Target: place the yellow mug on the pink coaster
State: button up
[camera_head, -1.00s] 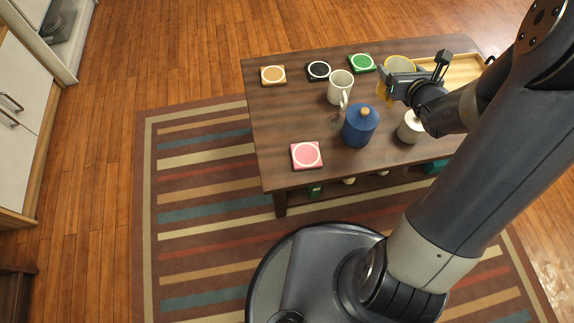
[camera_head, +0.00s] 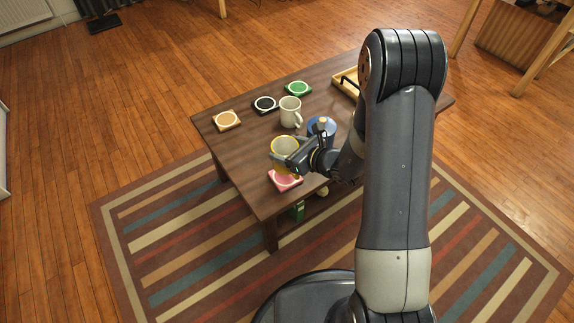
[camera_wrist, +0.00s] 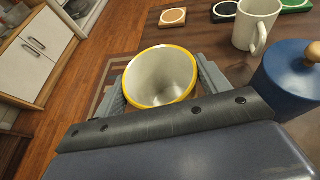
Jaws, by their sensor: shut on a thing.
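The yellow mug (camera_head: 284,156), with a pale inside and yellow rim, is held by my gripper (camera_head: 291,158), which is shut on it. In the wrist view the mug (camera_wrist: 161,78) sits between the two fingers of my gripper (camera_wrist: 160,90), its open top toward the camera. The pink coaster (camera_head: 285,182) lies near the table's front edge. In the head view the mug appears just above and behind the coaster and overlaps its far edge. I cannot tell the gap between them. The coaster is hidden in the wrist view.
A blue jar (camera_head: 322,124) with a wooden knob stands right of the mug, close to my wrist. A white mug (camera_head: 290,112) stands behind. Orange (camera_head: 227,120), black (camera_head: 265,104) and green (camera_head: 298,88) coasters lie along the back. A wooden tray (camera_head: 345,84) is at the far right.

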jog(key=shift+f+b, duration=0.6)
jog(key=shift+f, duration=1.9)
jog(key=shift+f, duration=0.1)
jog(key=shift+f+b, duration=0.1)
jog(key=shift+b, duration=0.2)
jog(key=o, duration=1.2)
jog(key=shift+c, duration=0.2)
jog(key=shift+s+d+r+p, duration=0.1)
jog(key=shift+d+r+p, duration=0.1)
jog(key=shift+r+p, duration=0.2)
jog(key=p+v, duration=0.1)
jog(key=v, duration=1)
jog(key=shift+s+d+p, duration=0.2)
jog(key=shift+s+p, duration=0.05)
jog(key=shift+p, duration=0.15)
